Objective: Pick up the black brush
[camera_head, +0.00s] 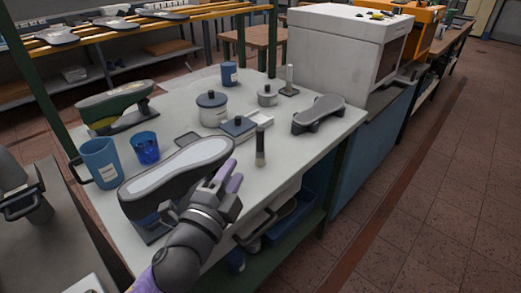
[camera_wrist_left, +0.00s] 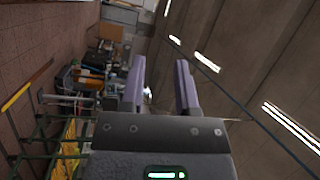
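A slim upright dark object (camera_head: 260,145), which looks like the black brush, stands on the light grey table (camera_head: 290,150) near its front edge, right of the middle. My left gripper (camera_head: 229,177), with purple fingers, is at the table's front edge, left of and nearer than the brush, and apart from it. In the left wrist view, the two fingers (camera_wrist_left: 160,85) are spread with nothing between them, and the brush cannot be made out. My right gripper is in no view.
A large shoe last (camera_head: 178,172) on a stand is close to the left gripper. Blue mugs (camera_head: 100,163), a lidded pot (camera_head: 212,110), a blue-lidded box (camera_head: 238,127) and a grey shoe-shaped piece (camera_head: 318,113) stand around. The table right of the brush is clear.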

